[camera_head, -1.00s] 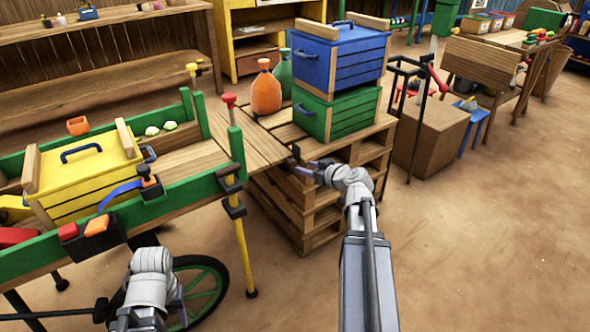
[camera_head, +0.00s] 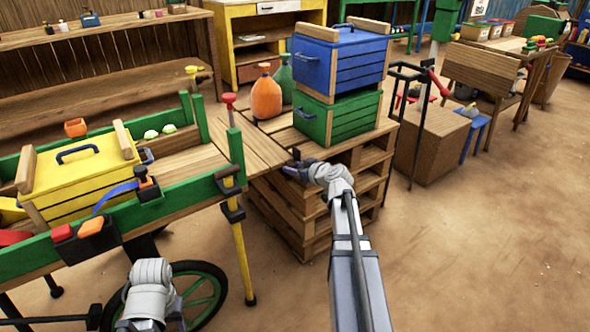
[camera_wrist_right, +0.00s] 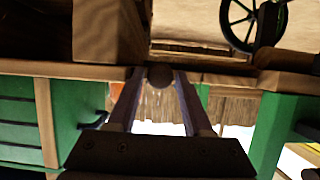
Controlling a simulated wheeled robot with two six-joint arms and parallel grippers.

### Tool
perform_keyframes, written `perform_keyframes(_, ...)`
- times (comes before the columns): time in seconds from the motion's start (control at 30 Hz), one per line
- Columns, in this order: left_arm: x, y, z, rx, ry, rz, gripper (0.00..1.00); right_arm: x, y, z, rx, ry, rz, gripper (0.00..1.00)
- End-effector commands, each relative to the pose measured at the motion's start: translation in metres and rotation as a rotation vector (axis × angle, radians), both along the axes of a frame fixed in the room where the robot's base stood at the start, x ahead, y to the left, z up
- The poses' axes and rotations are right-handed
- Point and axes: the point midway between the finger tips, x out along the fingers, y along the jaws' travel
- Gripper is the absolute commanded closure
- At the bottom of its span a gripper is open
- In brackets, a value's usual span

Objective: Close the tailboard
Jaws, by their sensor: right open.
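The tailboard (camera_head: 250,150) is a wooden board lying flat, folded out from the cart's open end toward the pallet stack. A small dark knob (camera_head: 296,154) sits at its outer edge. My right gripper (camera_head: 292,170) is at this edge, just below the knob. In the right wrist view the two fingers of my right gripper (camera_wrist_right: 158,76) stand apart, with a round dark knob (camera_wrist_right: 160,76) showing between their tips. I cannot tell whether they touch it. My left arm shows at the lower left of the head view, but its fingers do not show.
The cart (camera_head: 190,200) with green side rails carries a yellow crate (camera_head: 85,175). A blue crate (camera_head: 340,60) on a green crate (camera_head: 340,118) stands on the pallets (camera_head: 315,215), beside orange and green bottles. Open sandy floor (camera_head: 470,250) lies to the right.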

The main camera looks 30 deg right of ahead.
Motion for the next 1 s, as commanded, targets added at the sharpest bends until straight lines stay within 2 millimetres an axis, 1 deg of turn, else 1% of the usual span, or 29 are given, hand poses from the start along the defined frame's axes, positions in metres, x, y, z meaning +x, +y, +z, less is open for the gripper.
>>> perform_keyframes(0.03,0.0000,0.0000,0.0002,0.000,0.000,0.000,0.50,-0.0002,0.0000,0.0002,0.000,0.000,0.000,0.50)
perform_keyframes(0.07,0.0000,0.0000,0.0002,0.000,0.000,0.000,0.50,-0.0002,0.0000,0.0002,0.000,0.000,0.000,0.52)
perform_keyframes(0.4,0.0000,0.0000,0.0002,0.000,0.000,0.000,0.50,-0.0005,-0.0001,0.0001,0.000,0.000,0.000,0.90)
perform_keyframes(0.5,0.0000,0.0000,0.0002,0.000,0.000,0.000,0.50,-0.0005,-0.0001,0.0001,0.000,0.000,0.000,1.00)
perform_keyframes(1.0,0.0000,0.0000,0.0001,0.000,0.000,0.000,0.50,-0.0007,-0.0001,0.0001,-0.001,0.001,0.000,1.00)
